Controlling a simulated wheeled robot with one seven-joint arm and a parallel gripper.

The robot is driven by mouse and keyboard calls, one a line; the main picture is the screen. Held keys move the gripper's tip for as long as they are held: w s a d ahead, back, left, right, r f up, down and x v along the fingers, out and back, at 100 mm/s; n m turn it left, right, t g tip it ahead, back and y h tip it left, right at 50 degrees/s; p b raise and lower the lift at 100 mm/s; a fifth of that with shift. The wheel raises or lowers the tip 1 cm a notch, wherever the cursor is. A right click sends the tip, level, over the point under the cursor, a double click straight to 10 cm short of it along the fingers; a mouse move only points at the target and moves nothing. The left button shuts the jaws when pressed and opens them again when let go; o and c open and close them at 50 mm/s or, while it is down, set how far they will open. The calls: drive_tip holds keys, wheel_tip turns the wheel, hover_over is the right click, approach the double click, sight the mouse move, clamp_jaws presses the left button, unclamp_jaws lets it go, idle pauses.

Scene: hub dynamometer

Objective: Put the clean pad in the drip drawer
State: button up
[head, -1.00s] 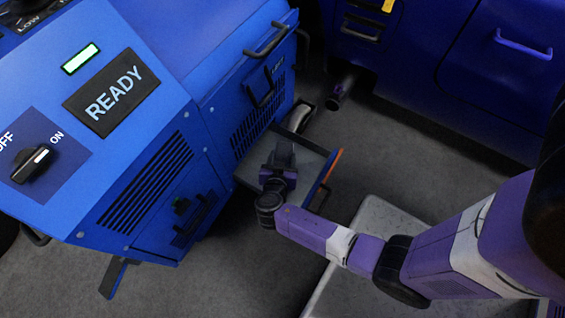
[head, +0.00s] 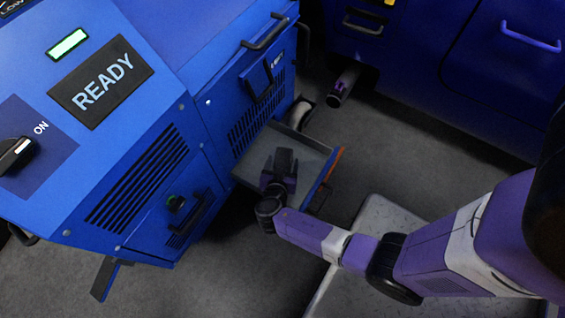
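The drip drawer (head: 314,150) is pulled out from the lower part of the blue machine. It is a shallow tray with an orange strip along its right edge. My gripper (head: 284,155) points down over the drawer, near its front left part. From this angle I cannot tell whether the fingers are open or shut, or whether they touch the drawer floor. A flat grey surface fills the drawer; I cannot tell whether it is the clean pad or the bare floor. No separate pad shows elsewhere in view.
The blue machine (head: 165,85) with a READY display (head: 101,82) stands at left. A grey textured platform (head: 370,225) lies below my arm at right. A darker blue cabinet (head: 450,60) stands behind. Grey floor is open between the drawer and the cabinet.

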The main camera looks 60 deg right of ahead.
idle(0.3)
drive_tip(key=shift+a+r, duration=0.1)
drive_tip(key=shift+r, duration=0.1)
drive_tip(key=p+v, duration=0.4)
drive_tip(key=v, duration=0.7)
drive_tip(key=shift+s+a+r, duration=0.1)
drive_tip(key=shift+a, duration=0.25)
